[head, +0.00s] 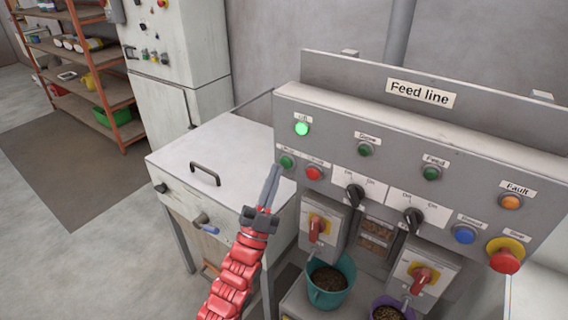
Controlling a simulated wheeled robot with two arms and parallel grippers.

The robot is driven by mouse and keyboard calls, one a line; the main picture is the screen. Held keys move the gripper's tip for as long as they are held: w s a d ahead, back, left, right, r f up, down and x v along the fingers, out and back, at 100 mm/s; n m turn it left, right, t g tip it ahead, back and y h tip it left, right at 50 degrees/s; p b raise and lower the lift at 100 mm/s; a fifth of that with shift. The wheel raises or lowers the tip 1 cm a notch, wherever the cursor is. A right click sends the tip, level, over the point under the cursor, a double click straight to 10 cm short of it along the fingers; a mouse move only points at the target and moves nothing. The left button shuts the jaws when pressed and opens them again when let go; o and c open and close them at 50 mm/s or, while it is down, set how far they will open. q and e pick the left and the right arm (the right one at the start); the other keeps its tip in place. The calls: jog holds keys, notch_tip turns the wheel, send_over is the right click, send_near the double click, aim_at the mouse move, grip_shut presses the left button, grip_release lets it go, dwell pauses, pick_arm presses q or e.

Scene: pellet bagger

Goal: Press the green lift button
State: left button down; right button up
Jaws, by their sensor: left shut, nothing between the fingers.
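A grey control panel marked "Feed line" (420,94) stands at the right. At its left end a bright lit green light (302,129) sits under a small label that seems to read "Lift". Below it are a darker green button (287,161) and a red button (314,173), their labels too small to read surely. My left gripper (276,170) is shut and empty, its fingertips pointing up just left of the darker green button. I cannot tell whether they touch it. My right gripper is not in view.
Red-handled switches (421,278) and a teal bucket of pellets (328,287) are below. A white lidded bin (218,150) stands left.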

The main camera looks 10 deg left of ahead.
pick_arm(q)
jog(key=shift+s, duration=0.15)
jog(key=s, duration=0.2)
jog(key=s+a, duration=0.1)
jog(key=s+a+p, duration=0.1)
jog(key=s, duration=0.1)
jog(key=shift+s, duration=0.3)
dwell(0.5)
